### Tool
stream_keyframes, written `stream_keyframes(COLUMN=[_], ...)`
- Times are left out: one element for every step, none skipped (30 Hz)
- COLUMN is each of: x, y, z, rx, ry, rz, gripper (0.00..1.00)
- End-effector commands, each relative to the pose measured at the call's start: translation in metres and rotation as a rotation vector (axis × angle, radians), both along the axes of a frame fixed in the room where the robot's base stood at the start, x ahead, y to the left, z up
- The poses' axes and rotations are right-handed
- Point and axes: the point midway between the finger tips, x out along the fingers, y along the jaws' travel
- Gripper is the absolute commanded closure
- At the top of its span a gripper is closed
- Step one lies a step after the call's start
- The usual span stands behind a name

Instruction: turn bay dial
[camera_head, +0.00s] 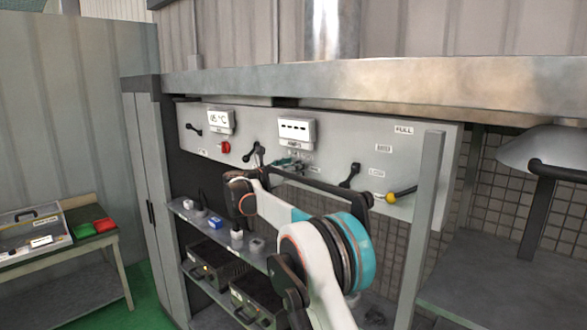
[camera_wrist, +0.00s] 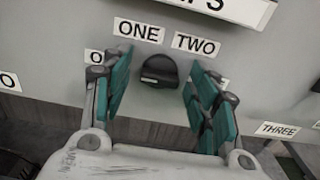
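The bay dial (camera_wrist: 160,70) is a small black knob on the pale panel, with labels reading ONE and TWO just above it in the wrist view. A THREE label (camera_wrist: 277,130) sits at lower right. My gripper (camera_wrist: 158,82) is open, with its teal-padded fingers to the left and right of the dial and a gap on each side. I cannot tell how deep the fingers reach around it. In the head view my gripper (camera_head: 288,163) is at the panel (camera_head: 330,150) below the right-hand display (camera_head: 297,131); the dial is hidden there.
The panel also carries a temperature display (camera_head: 221,121), a red button (camera_head: 224,147), black levers (camera_head: 254,154) and a yellow-tipped handle (camera_head: 400,194). A shelf (camera_head: 222,232) with small items runs below. A metal ledge (camera_head: 400,84) overhangs above, and a grey post (camera_head: 421,220) stands at right.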

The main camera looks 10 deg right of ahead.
Motion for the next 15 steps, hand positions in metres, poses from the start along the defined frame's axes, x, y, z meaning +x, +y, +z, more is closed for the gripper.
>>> stream_keyframes(x=[0.0,-0.0001,-0.0001,-0.0001,-0.0001,-0.0001,-0.0001,-0.0001,0.0,0.0,0.0,0.0,-0.0001,-0.0001,-0.0001], y=[0.0,0.0001,0.0001,0.0001,0.0001,0.0001,0.0001,0.0001,0.0002,0.0002,0.0002,0.0002,0.0002,0.0002,0.0002], z=[0.0,0.0,0.0,0.0,0.0,0.0,0.0001,0.0001,0.0001,0.0001,0.0001,0.0,0.0,-0.0001,-0.0002], rx=[0.0,0.0,0.0,0.0,0.0,0.0,0.0,0.0,0.0,0.001,0.002,0.004,0.006,0.009,0.015], ry=[0.0,0.0,0.0,0.0,0.0,0.0,0.0,0.0,0.0,-0.002,-0.002,-0.006,-0.009,-0.013,-0.02], rz=[0.0,0.0,0.0,0.0,0.0,0.0,0.0,0.0,0.0,0.0,0.0,0.0,0.0,0.0,0.001], gripper=[0.61,0.68,0.77,0.84,0.89,0.89,0.89,0.89,0.89,0.89,0.89,0.89,0.89,0.89,0.89])
